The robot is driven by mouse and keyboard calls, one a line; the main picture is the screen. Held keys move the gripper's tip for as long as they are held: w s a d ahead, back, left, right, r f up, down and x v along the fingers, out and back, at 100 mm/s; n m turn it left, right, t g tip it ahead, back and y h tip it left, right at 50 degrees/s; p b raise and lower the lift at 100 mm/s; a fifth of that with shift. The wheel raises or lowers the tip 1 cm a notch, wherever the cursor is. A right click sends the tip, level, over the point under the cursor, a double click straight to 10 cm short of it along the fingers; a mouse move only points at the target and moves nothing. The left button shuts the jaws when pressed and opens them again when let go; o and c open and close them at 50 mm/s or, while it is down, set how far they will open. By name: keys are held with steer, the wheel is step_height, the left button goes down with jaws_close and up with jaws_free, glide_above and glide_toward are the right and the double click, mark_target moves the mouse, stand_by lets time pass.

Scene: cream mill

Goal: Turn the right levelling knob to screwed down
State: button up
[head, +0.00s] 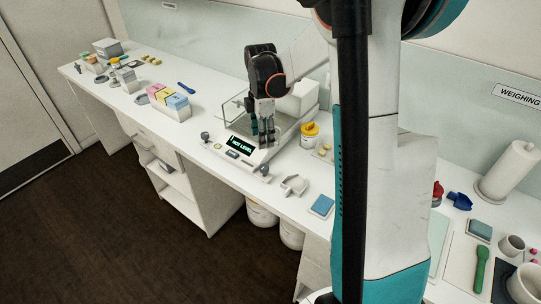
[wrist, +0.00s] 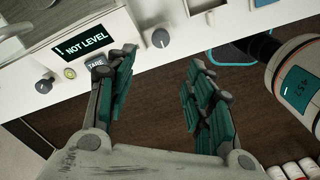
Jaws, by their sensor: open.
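The balance (head: 232,150) stands on the white bench, its display (head: 241,146) reading NOT LEVEL. The display also shows in the wrist view (wrist: 83,40). The right levelling knob (head: 264,170) is a small grey knob at the balance's front right corner. In the wrist view the right knob (wrist: 160,38) shows between and beyond my fingers, apart from them. The left knob (head: 205,137) shows at the other front corner. My gripper (head: 262,127) appears in front of the balance in the head view. In the wrist view my gripper (wrist: 158,82) is open with nothing between its fingers.
A grey clip-like object (head: 293,185) and a blue pad (head: 321,207) lie right of the balance. A yellow-lidded jar (head: 309,134) stands close to the balance's right side. Coloured boxes (head: 168,99) stand farther left. White tubs (head: 262,213) are under the bench.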

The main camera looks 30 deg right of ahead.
mark_target(264, 167)
step_height(264, 167, down, 14)
steer(key=shift+d+r+b, duration=0.1)
steer(key=shift+d+b, duration=0.05)
steer(key=shift+b, duration=1.05)
steer(key=shift+c, duration=0.4)
steer(key=c, duration=1)
